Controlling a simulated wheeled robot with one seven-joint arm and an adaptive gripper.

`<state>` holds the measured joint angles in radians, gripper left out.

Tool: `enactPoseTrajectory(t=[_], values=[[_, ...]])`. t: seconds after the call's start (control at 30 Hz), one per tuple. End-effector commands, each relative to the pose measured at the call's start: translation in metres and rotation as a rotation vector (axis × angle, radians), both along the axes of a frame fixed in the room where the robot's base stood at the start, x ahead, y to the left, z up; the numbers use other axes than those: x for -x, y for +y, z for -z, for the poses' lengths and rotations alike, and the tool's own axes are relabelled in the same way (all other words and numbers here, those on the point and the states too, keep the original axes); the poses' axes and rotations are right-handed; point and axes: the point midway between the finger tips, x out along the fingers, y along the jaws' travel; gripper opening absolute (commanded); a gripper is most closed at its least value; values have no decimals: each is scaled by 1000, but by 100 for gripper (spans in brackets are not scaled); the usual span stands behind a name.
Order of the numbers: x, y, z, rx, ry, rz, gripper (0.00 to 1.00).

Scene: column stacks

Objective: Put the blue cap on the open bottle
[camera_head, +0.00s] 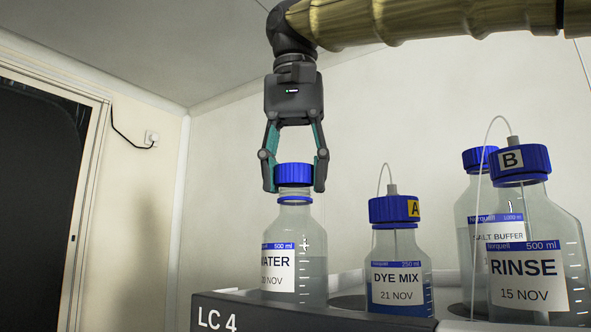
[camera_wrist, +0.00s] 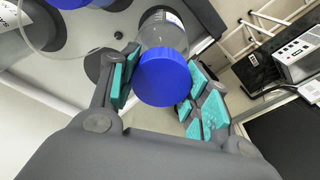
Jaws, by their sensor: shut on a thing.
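The blue cap (camera_head: 294,174) is between the fingers of my gripper (camera_head: 295,184), which is shut on it. The cap is level and directly over the neck of the WATER bottle (camera_head: 311,267), a clear 500 ml bottle with a blue collar ring. A short strip of neck shows between cap and ring; I cannot tell whether the cap is seated or just above the rim. In the wrist view the blue cap (camera_wrist: 164,77) covers the bottle mouth, with the bottle (camera_wrist: 163,30) behind it and the teal finger pads on both sides.
The WATER bottle stands at the left of a dark tray (camera_head: 262,313) marked LC 4. To its right are a DYE MIX bottle (camera_head: 401,262) with cap A, a RINSE bottle (camera_head: 531,240) with cap B, and a SALT BUFFER bottle (camera_head: 464,255) behind. Thin tubes rise from caps A and B.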

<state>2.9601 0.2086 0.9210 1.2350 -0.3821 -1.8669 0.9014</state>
Motion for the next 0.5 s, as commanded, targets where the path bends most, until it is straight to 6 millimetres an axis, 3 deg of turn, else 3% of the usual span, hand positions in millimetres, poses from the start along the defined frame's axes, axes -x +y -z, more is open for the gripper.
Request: enactPoseTrajectory(t=[0.5], values=[[-6,1,9,3,3,0,25]])
